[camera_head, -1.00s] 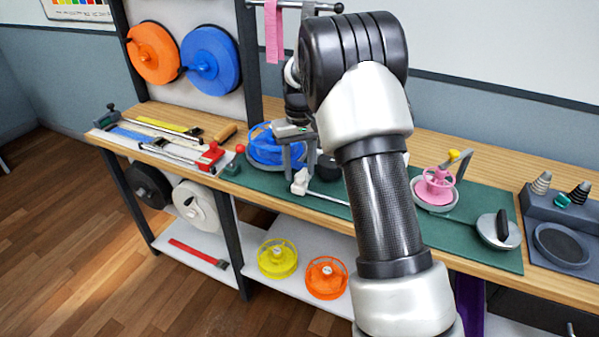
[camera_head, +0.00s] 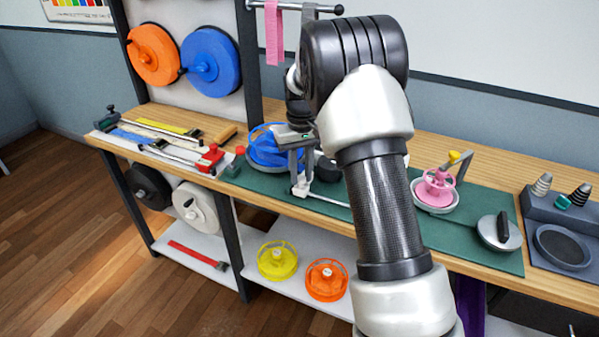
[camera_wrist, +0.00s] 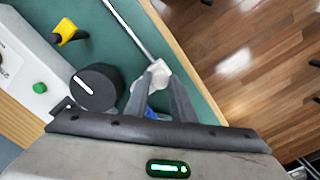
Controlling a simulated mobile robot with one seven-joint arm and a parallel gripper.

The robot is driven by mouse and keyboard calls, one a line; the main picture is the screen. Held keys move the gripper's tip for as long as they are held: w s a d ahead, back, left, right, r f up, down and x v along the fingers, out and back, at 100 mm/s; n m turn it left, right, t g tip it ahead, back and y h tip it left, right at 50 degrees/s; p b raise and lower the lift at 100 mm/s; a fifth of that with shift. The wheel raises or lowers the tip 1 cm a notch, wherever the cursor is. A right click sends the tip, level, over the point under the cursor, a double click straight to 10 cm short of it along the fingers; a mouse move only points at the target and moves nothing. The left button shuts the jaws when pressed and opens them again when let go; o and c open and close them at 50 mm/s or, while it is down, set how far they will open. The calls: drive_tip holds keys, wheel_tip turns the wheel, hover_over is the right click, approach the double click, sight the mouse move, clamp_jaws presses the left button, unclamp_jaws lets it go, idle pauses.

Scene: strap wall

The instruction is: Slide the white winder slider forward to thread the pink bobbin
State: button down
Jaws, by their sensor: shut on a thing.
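The white slider (camera_wrist: 152,72) sits on a thin metal rod (camera_wrist: 128,30) at the front of the green mat. My gripper (camera_wrist: 158,92) is shut on it, with a finger on either side. In the head view my gripper (camera_head: 300,182) points down at the rod's left end, and the slider is mostly hidden between the fingers. The pink bobbin (camera_head: 437,190) sits in a pale round holder, to the right of my arm, beside a yellow-tipped grey lever (camera_head: 459,163). Part of the rod is hidden behind my arm.
A blue spool (camera_head: 265,150) stands just behind and left of my gripper. A black knob (camera_wrist: 96,88) is close to the fingers. A silver disc with a black handle (camera_head: 499,232) lies at the mat's right. The bench's front edge runs close to the rod.

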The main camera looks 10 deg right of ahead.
drive_tip(key=s+d, duration=0.4)
drive_tip(key=d, duration=0.2)
drive_tip(key=s+d, duration=0.5)
drive_tip(key=d, duration=0.2)
drive_tip(key=s+d+b, duration=0.1)
drive_tip(key=s+d, duration=0.4)
drive_tip(key=d, duration=0.1)
drive_tip(key=shift+d, duration=0.25)
drive_tip(key=shift+s, duration=0.1)
drive_tip(key=c, duration=1.5)
unclamp_jaws()
drive_tip(key=shift+d, duration=0.1)
drive_tip(key=shift+r, duration=0.25)
wheel_tip(320, 180, up, 17)
drive_tip(key=p, duration=0.2)
drive_tip(key=shift+p, duration=0.35)
